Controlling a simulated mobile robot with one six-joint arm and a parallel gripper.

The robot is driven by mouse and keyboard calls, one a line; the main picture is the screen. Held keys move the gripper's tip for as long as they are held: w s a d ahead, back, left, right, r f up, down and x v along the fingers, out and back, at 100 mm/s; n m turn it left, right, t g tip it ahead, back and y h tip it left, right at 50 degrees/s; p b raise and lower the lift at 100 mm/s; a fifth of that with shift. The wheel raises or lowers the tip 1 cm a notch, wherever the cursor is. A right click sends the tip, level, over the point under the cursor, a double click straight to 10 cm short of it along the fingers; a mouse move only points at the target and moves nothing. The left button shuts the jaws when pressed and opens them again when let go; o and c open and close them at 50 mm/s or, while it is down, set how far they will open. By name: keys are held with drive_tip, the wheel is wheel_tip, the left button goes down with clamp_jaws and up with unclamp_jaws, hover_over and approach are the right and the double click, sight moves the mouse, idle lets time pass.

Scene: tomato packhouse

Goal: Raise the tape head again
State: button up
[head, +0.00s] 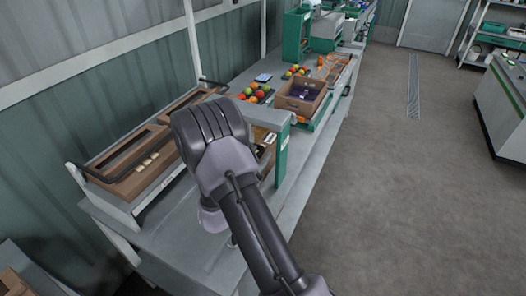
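My arm fills the middle of the head view and blocks much of the bench behind it. Its gripper is hidden, so its fingers and anything in them cannot be seen. Just right of the arm, a grey crossbar (270,115) on a green post (281,157) spans the bench; it looks like part of the taping station. A strip of brown cardboard (261,134) shows under the bar. The tape head itself cannot be made out, so I cannot tell whether it is up or down.
On the left, a rack (122,212) holds brown cartons behind a dark rail. Beyond the crossbar stand an open carton (317,107) with a dark inside and a tray of colourful tomatoes (267,93). The floor (400,210) to the right is clear.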

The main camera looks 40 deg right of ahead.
sight(264, 147)
drive_tip(key=shift+x, duration=1.9)
drive_tip(key=shift+c, duration=0.2)
clamp_jaws()
